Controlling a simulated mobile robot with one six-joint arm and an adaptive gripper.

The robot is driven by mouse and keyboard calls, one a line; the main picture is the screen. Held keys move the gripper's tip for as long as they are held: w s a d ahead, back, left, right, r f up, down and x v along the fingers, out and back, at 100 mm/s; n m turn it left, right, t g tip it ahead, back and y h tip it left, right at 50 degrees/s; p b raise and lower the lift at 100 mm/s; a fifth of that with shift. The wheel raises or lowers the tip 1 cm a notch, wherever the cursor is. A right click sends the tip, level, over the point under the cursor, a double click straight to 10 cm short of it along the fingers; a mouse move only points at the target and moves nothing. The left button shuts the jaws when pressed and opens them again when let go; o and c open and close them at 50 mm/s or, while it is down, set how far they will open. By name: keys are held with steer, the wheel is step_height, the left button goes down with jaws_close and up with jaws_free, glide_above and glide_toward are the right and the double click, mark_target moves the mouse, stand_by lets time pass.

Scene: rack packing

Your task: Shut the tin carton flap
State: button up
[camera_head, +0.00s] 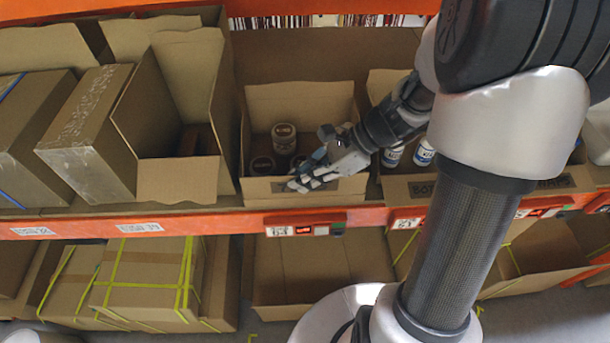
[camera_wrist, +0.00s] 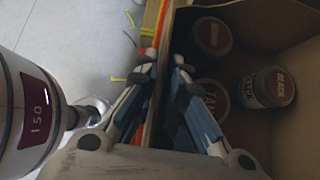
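The tin carton (camera_head: 300,100) is an open brown box on the orange shelf, with several dark-lidded tins (camera_head: 284,137) inside. Its back panel stands up. A low front panel (camera_head: 345,187) runs along the shelf edge, and its lettering is mostly covered by my fingers. My gripper (camera_head: 303,182) is at this front panel. In the wrist view my two fingers (camera_wrist: 164,68) straddle the panel's edge, one outside and one inside the carton. They are close together, but whether they pinch the panel is unclear. The tins (camera_wrist: 268,88) lie right of the fingers there.
A carton with white bottles (camera_head: 423,152) stands to the right, behind my arm. An open carton (camera_head: 178,181) with a lowered front flap and closed boxes (camera_head: 90,130) stand left. The orange shelf rail (camera_head: 180,226) runs below. The lower shelf holds strapped boxes (camera_head: 150,278).

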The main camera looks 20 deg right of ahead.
steer(key=shift+o, duration=1)
steer(key=shift+d, duration=0.1)
steer(key=shift+d+r, duration=0.1)
steer(key=shift+r, duration=0.05)
steer(key=v, duration=1.1)
steer(key=shift+s+d+r, duration=0.1)
steer(key=shift+d+r, duration=0.15)
steer(key=shift+d, duration=0.05)
